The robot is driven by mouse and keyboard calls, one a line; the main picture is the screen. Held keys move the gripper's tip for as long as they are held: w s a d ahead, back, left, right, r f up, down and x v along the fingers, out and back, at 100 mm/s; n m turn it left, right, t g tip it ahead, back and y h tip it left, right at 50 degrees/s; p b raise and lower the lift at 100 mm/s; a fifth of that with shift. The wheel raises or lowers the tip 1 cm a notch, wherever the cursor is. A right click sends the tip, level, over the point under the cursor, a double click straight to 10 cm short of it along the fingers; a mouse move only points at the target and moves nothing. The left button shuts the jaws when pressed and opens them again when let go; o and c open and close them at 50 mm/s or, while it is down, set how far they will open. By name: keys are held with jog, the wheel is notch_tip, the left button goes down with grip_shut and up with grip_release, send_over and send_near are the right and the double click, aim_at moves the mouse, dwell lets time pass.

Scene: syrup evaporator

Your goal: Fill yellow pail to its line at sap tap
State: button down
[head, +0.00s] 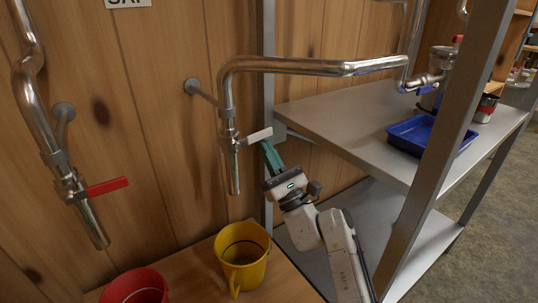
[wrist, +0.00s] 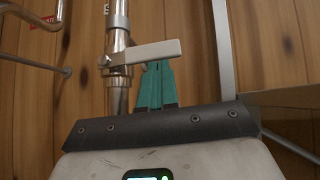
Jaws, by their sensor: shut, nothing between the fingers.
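The yellow pail (head: 243,262) stands upright on the wooden bench, below the spout of a steel tap (head: 231,165). A dark curved line shows inside the pail; I cannot tell whether it is the fill line or liquid. I see no stream under the spout. The tap's pale lever (head: 258,136) sticks out to the right, roughly level; it also shows in the wrist view (wrist: 150,53). My gripper (head: 265,147) has green fingers, shut and empty, with the tips just below the lever. In the wrist view the fingertips (wrist: 157,68) are close under the lever; contact is unclear.
A red pail (head: 135,288) stands at the lower left, near a second tap with a red lever (head: 107,187). A metal shelf (head: 345,125) on the right holds a blue tray (head: 425,134). Its upright post stands right of my arm. A sign hangs at the top left.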

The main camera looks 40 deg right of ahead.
aim_at(269, 128)
jog(key=shift+d+r+n+y+p, duration=0.1)
jog(key=shift+r+n+y+p, duration=0.15)
jog(key=shift+n+y, duration=0.35)
jog(key=shift+d+r+n+y+p, duration=0.1)
jog(key=shift+r+n+y+p, duration=0.1)
jog(key=shift+n+y, duration=0.35)
jog(key=shift+d+r+n+g+y+p, duration=0.1)
jog(key=shift+r+n+g+y+p, duration=0.2)
jog(key=shift+n+y, duration=0.7)
jog(key=shift+d+r+n+g+y+p, duration=0.1)
jog(key=shift+r+n+g+y+p, duration=0.2)
jog(key=shift+n+y, duration=0.6)
notch_tip(269, 128, up, 3)
jog(key=n+g+y+p, duration=0.1)
jog(key=n+g+y, duration=0.1)
jog(key=n+y, duration=0.1)
jog(key=n+g+y+p, duration=0.1)
jog(key=n+y+p, duration=0.1)
jog(key=n, duration=0.3)
jog(key=shift+a+r+n+g+y, duration=0.1)
jog(key=shift+r+n+g+y, duration=0.1)
jog(key=shift+n+g+y, duration=0.2)
jog(key=shift+a+r+n+g+y+p, duration=0.1)
jog(key=shift+r+n+g+y+p, duration=0.3)
jog(key=shift+n, duration=0.35)
jog(key=shift+a+r+n+g+y+p, duration=0.15)
jog(key=shift+n+g+y+p, duration=0.15)
jog(key=shift+n+g, duration=0.35)
